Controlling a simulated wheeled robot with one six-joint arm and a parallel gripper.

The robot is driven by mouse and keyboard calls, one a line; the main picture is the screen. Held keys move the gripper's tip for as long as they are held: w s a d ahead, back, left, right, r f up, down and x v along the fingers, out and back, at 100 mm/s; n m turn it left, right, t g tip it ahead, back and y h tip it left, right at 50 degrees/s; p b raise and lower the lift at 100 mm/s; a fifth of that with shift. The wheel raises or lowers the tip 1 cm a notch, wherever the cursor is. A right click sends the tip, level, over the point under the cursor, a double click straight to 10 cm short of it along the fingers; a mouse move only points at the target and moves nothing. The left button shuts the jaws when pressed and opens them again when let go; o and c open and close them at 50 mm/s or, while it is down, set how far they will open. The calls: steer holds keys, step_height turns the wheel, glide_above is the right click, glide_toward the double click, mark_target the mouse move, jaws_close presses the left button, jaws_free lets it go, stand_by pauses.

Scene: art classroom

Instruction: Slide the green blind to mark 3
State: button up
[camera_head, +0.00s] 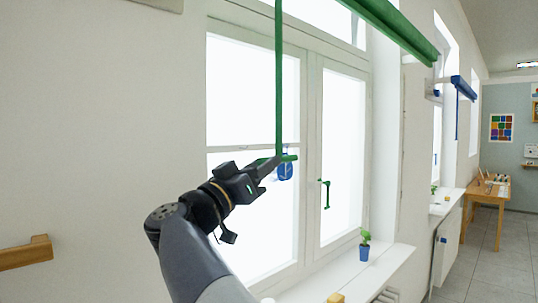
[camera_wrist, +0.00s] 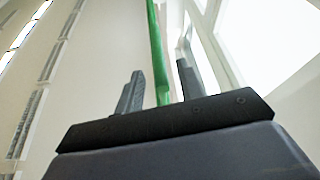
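The green blind (camera_head: 392,25) is a rolled green tube above the window, running out of the top of the head view. A thin green pull (camera_head: 278,80) hangs down from above and ends in a short green crosspiece (camera_head: 290,158). My gripper (camera_head: 272,164) is at the lower end of the pull. In the wrist view the green pull (camera_wrist: 156,50) shows between the two fingers of my gripper (camera_wrist: 160,88), with gaps on both sides, so the gripper looks open. I cannot tell how deep the pull sits between the fingers. No numbered marks are readable.
A blue item (camera_head: 285,166) hangs behind the crosspiece at the window. A green window handle (camera_head: 326,194) is to the right. A potted plant (camera_head: 364,250) and a yellow block (camera_head: 336,298) are on the sill. A blue blind (camera_head: 463,88) and a wooden table (camera_head: 488,193) are farther right.

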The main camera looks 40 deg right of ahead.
steer(key=shift+p+x, duration=0.3)
steer(key=shift+x, duration=1.15)
jaws_close()
